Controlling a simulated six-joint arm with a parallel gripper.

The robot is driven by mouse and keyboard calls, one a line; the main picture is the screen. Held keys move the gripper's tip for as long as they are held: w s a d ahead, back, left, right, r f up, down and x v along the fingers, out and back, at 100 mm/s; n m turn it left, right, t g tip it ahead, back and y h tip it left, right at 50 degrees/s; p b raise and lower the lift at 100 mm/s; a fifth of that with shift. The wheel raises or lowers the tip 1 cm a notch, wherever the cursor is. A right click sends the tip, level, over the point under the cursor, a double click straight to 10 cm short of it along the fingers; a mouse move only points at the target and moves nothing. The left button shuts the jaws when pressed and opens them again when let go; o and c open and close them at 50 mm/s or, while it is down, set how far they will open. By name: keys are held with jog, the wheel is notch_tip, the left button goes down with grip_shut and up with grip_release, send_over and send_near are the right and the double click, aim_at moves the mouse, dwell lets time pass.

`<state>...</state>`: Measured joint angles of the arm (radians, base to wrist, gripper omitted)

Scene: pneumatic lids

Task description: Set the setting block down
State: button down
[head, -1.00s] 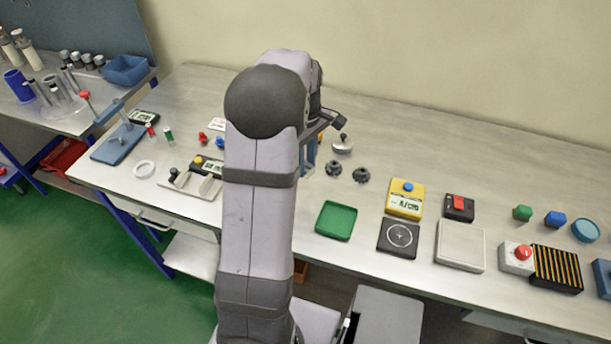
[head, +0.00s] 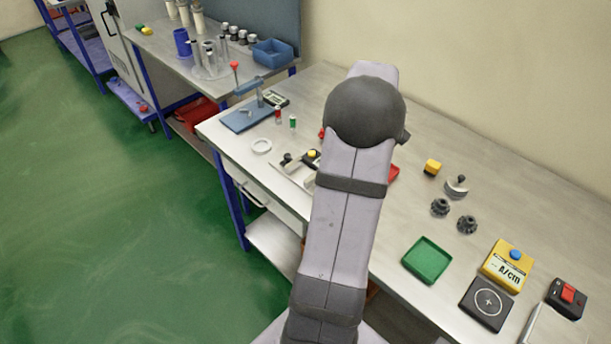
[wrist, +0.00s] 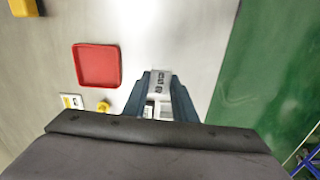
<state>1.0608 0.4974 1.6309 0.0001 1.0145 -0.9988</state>
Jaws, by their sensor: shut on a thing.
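In the wrist view my gripper (wrist: 160,76) is shut on a small pale grey block with dark printing, which I take to be the setting block (wrist: 160,84). The block sits between the two dark blue fingers, over or near the bare grey bench top. I cannot tell whether it touches the bench. In the head view my own arm hides the gripper and the block.
A red tray (wrist: 97,65) lies left of the fingers in the wrist view, with a yellow knob (wrist: 103,106) below it. The bench edge drops to green floor on the right. In the head view, a yellow block (head: 432,167), two dark gears and a green tray (head: 427,260) stand right of my arm.

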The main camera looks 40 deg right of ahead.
aim_at(303, 176)
jog(key=w+a+n, duration=0.1)
jog(key=w, duration=0.3)
jog(key=w+a+n, duration=0.1)
jog(key=w+a, duration=0.1)
jog(key=w, duration=0.3)
jog(key=w+a+n, duration=0.1)
jog(key=w, duration=0.3)
jog(key=shift+w+a+f, duration=0.1)
jog(key=shift+w+a, duration=0.15)
jog(key=shift+w+r+m, duration=1.1)
jog(key=shift+w+r, duration=0.25)
jog(key=shift+r, duration=0.9)
jog(key=shift+d+f+p, duration=0.2)
jog(key=shift+f+p, duration=1.3)
jog(key=shift+f, duration=3.55)
jog(key=shift+f, duration=0.1)
jog(key=c, duration=1.7)
grip_release()
jog(key=shift+c, duration=0.2)
jog(key=shift+o, duration=1.4)
